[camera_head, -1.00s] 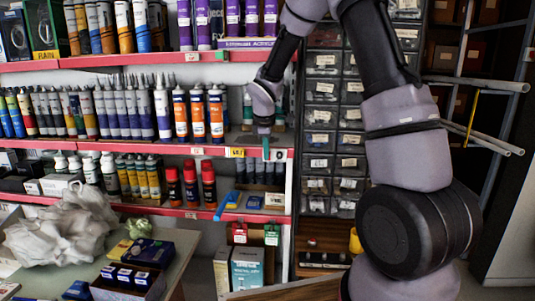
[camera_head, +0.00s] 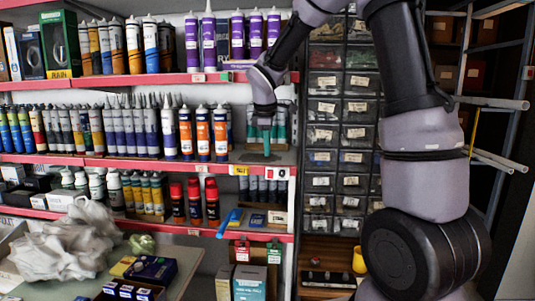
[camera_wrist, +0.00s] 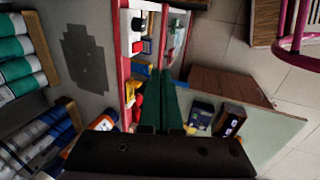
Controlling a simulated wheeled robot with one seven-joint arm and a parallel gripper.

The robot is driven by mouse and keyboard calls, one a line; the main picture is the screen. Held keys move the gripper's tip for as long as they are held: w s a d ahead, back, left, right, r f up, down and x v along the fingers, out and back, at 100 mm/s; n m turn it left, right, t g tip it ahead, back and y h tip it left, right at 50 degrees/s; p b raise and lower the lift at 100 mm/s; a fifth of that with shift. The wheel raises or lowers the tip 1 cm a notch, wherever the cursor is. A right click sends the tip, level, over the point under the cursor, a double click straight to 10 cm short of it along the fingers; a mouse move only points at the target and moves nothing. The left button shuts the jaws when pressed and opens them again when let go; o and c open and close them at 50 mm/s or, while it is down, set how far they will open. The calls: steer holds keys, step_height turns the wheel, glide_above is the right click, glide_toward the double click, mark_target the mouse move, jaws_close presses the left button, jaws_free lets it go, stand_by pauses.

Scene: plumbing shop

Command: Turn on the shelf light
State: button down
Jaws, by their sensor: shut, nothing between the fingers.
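A small white switch box with a red part (camera_head: 283,171) sits at the right end of the middle red shelf edge. It also shows in the wrist view with a black part and a red part (camera_wrist: 137,22). My gripper (camera_head: 267,153) is in front of the shelf, a little above and left of the switch in the picture, apart from it. In the wrist view its green fingers (camera_wrist: 161,76) are together and empty, with the switch beyond them to the upper left. The lamp itself cannot be made out.
Several cartridges (camera_head: 202,134) stand close left of my gripper on the shelf. A drawer cabinet (camera_head: 340,135) is to the right, with pipes (camera_head: 492,103) beyond it. A counter with a crumpled bag (camera_head: 62,245) is at the lower left.

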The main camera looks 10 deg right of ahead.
mark_target(269, 173)
steer(key=shift+s+f, duration=0.2)
steer(key=shift+f, duration=0.5)
steer(key=shift+a, duration=0.1)
steer(key=shift+f, duration=0.1)
steer(key=x, duration=0.3)
steer(key=w+x, duration=0.1)
steer(key=x, duration=0.3)
steer(key=w+d+x, duration=0.1)
steer(key=x, duration=0.3)
steer(key=shift+w+r, duration=0.15)
steer(key=shift+r, duration=0.2)
steer(key=shift+w+d, duration=0.1)
steer(key=shift+w, duration=0.5)
